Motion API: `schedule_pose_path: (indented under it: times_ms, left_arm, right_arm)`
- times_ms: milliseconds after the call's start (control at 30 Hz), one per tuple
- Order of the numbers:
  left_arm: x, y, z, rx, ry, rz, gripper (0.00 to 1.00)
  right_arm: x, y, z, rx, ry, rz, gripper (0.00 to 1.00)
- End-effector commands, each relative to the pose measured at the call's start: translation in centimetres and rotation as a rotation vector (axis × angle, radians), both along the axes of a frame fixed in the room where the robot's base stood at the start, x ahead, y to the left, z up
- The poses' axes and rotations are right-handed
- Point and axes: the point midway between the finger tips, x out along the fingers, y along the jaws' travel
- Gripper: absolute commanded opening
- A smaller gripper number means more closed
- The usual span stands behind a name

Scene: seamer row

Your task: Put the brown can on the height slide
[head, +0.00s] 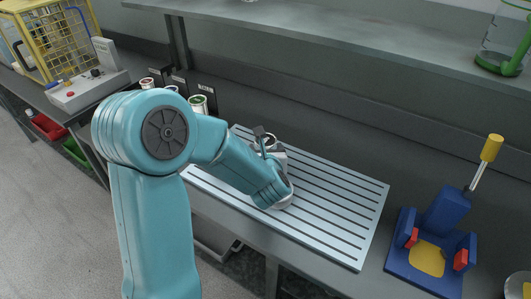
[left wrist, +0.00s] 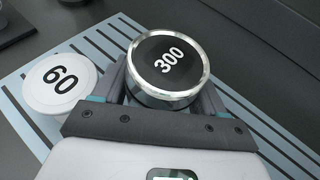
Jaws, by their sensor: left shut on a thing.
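My left gripper (head: 267,146) is low over the slatted rack, mostly hidden behind my arm in the head view. In the left wrist view the left gripper (left wrist: 168,98) is shut on a round metal-rimmed piece (left wrist: 167,62) with a black top marked 300. A little of its rim shows in the head view (head: 271,138). I cannot make out a brown can. I cannot identify the height slide. My right gripper is not in view.
The slatted rack (head: 345,215) is mostly clear on the right. A blue fixture (head: 444,212) with a yellow handle stands at the right. A shelf (head: 330,35) overhangs the bench. A control box (head: 90,88) is left.

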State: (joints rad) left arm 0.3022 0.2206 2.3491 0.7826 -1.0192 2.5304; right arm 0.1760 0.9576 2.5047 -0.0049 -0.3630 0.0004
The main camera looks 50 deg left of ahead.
Motion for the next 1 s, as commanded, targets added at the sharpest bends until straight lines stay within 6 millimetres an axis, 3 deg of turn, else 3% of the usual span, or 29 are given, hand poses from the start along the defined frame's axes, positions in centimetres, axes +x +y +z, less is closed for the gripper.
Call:
schedule_pose_path:
  times_ms: [167, 600, 800, 1000]
  left_arm:
    - [0.0, 0.0, 3.2, 0.001, -0.010, 0.001, 0.38]
    - [0.1, 0.0, 16.0, 0.000, -0.009, 0.002, 0.38]
    - [0.0, 0.0, 18.9, 0.001, -0.004, 0.001, 0.38]
    - [0.0, 0.0, 19.5, 0.001, -0.002, 0.001, 0.38]
  right_arm:
    - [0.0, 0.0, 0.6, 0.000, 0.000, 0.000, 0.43]
    - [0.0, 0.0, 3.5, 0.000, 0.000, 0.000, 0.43]
    - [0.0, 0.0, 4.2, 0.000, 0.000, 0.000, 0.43]
    - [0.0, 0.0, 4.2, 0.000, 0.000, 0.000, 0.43]
